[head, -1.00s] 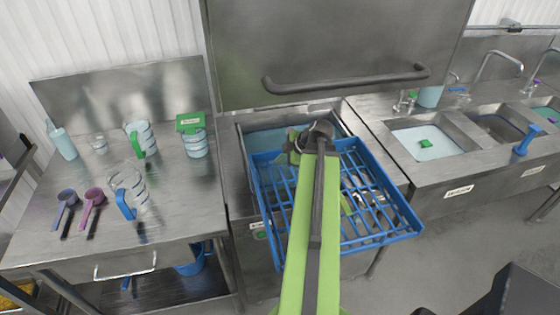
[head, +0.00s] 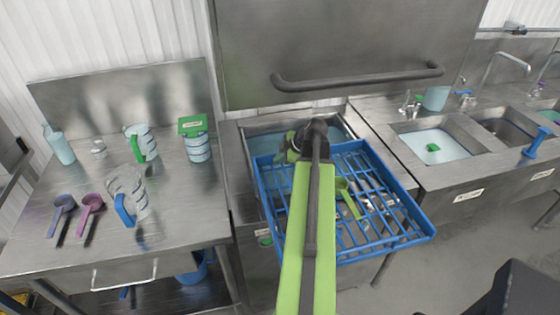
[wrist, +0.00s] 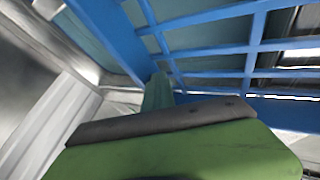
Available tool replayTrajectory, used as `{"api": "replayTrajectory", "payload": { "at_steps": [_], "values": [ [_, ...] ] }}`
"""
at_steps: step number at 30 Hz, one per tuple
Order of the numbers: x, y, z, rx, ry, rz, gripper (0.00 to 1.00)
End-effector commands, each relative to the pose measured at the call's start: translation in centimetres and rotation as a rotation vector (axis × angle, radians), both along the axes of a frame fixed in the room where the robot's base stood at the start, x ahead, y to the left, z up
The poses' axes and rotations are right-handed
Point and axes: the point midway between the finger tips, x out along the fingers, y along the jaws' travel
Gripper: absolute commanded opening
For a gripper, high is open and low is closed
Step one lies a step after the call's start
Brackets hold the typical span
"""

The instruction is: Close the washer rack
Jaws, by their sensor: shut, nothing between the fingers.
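The blue wire washer rack (head: 405,238) is pulled out of the washer opening (head: 285,131) and sticks out over the front. The washer's steel hood (head: 345,45) is raised, with a dark bar handle along its lower edge. My gripper (head: 287,150) is shut and empty at the rack's back left part, partly hidden by my own arm. In the wrist view the rack's blue bars and corner (wrist: 150,70) are close ahead of my gripper's tip (wrist: 157,90). I cannot tell whether it touches the rack.
A green scoop (head: 347,198) lies in the rack. A steel table (head: 175,235) at left holds measuring jugs, scoops and a green-lidded container. Steel sinks (head: 435,147) stand at right. Open floor lies at front right.

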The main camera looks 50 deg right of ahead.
Motion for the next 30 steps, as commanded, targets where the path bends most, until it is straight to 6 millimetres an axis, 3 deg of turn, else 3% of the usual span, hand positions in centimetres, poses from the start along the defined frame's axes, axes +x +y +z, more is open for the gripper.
{"api": "replayTrajectory", "payload": {
  "at_steps": [8, 24, 30],
  "values": [
    [4.9, -3.6, 0.1, -0.001, -0.005, 0.000, 0.00],
    [16.9, -12.5, 0.1, -0.002, -0.006, 0.000, 0.00],
    [19.9, -15.0, 0.1, -0.001, -0.005, 0.000, 0.00]
  ]
}}
